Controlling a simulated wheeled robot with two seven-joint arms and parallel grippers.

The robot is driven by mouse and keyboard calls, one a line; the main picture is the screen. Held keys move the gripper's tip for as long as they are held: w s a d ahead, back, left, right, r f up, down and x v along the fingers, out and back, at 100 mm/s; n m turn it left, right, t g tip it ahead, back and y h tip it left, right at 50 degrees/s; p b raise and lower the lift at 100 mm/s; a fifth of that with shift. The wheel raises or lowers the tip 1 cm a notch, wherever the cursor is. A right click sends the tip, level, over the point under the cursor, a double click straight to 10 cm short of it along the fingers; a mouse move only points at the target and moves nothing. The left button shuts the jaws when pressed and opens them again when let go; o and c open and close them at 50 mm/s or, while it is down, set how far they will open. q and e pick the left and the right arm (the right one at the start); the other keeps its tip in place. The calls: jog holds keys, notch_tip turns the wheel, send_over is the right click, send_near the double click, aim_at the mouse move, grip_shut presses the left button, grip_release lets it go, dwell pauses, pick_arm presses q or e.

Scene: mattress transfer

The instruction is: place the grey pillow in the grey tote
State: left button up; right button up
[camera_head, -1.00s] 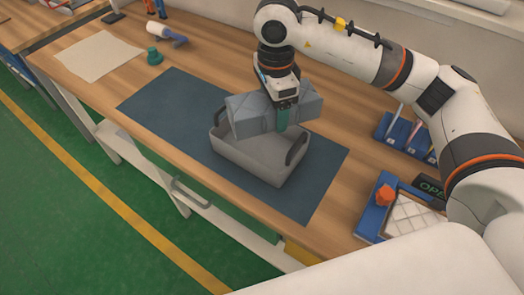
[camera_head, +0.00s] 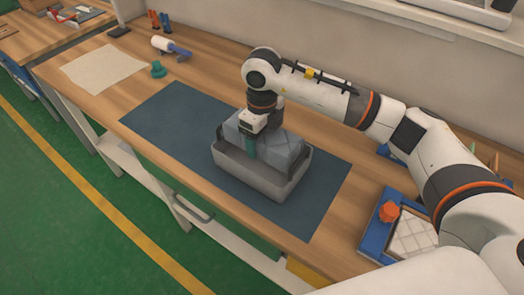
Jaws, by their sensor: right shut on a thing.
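The grey pillow (camera_head: 281,153) sits partly down inside the grey tote (camera_head: 250,179), with its upper part showing above the rim. The tote stands on the dark blue mat in the middle of the workbench. My right gripper (camera_head: 251,152) points down at the tote and is shut on the pillow at its near side. The pillow's lower part is hidden by the tote's front wall, so I cannot tell whether it touches the bottom. My left gripper is not in view.
The dark blue mat (camera_head: 165,110) has free room left of the tote. A cream sheet (camera_head: 102,69), a green knob-like piece (camera_head: 158,69) and a white roller (camera_head: 165,44) lie at the far left. A blue tray (camera_head: 372,237) with an orange knob (camera_head: 389,211) stands at right.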

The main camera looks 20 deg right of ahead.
notch_tip(320, 180, down, 6)
jog(key=shift+p, duration=0.5)
jog(key=shift+f, duration=0.3)
jog(key=shift+f, duration=0.1)
jog(key=shift+f, duration=0.15)
jog(key=o, duration=1)
jog(key=shift+o, duration=0.2)
